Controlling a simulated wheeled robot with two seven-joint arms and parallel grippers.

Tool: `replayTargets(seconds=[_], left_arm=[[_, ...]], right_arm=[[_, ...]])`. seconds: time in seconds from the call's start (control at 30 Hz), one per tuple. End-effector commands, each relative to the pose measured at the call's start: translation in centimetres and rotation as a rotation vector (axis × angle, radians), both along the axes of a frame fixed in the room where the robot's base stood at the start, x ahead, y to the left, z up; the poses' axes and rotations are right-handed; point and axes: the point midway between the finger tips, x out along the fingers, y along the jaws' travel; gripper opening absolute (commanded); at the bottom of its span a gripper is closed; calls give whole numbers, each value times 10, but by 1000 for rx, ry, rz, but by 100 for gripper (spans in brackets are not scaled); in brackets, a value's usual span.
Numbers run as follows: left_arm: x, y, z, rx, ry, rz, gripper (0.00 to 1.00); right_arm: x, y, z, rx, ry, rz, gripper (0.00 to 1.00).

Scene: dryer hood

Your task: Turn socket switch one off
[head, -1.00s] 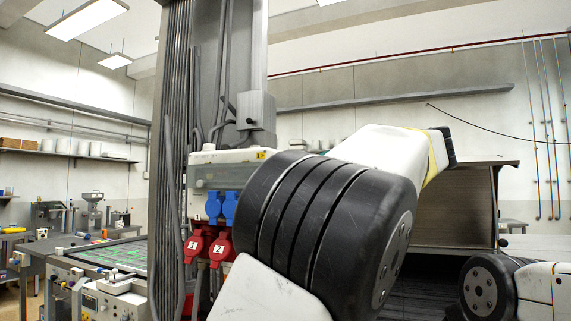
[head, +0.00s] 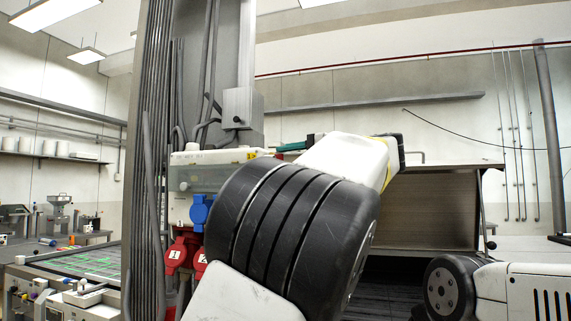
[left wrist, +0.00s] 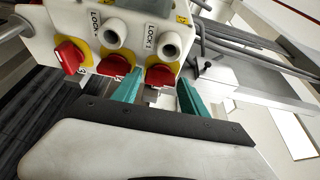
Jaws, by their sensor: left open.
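The socket box (head: 182,180) hangs on a grey column, with blue sockets (head: 199,213) and red sockets (head: 178,256) below, red ones labelled 1 and 2. My left arm hides much of it. My right gripper is out of view.
A grey column (head: 155,130) with cables and a conduit box (head: 237,108) stands behind the socket box. A dryer hood (head: 430,210) with a dark opening is at the right. A machine table (head: 75,262) stands at the lower left.

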Motion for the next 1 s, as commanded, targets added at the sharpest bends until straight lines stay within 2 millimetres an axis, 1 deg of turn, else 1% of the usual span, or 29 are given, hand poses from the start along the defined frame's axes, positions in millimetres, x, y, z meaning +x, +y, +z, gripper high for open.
replayTargets(seconds=[0.27, 0.3, 0.47, 0.5, 0.53, 0.57, 0.77, 1.0], left_arm=[[2, 3, 0, 0, 0, 0, 51], [2, 3, 0, 0, 0, 0, 49], [2, 3, 0, 0, 0, 0, 18], [2, 3, 0, 1, 1, 0, 10], [2, 2, 0, 1, 1, 0, 4], [2, 2, 0, 1, 1, 0, 1], [2, 2, -1, -4, -12, 1, 1], [2, 3, -2, -33, -105, 3, 1]], right_arm=[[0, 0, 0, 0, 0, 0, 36], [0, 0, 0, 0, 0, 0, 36], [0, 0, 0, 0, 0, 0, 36], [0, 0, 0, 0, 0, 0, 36], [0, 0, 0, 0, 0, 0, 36], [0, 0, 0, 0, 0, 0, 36], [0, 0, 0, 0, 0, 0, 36], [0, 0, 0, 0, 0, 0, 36]])
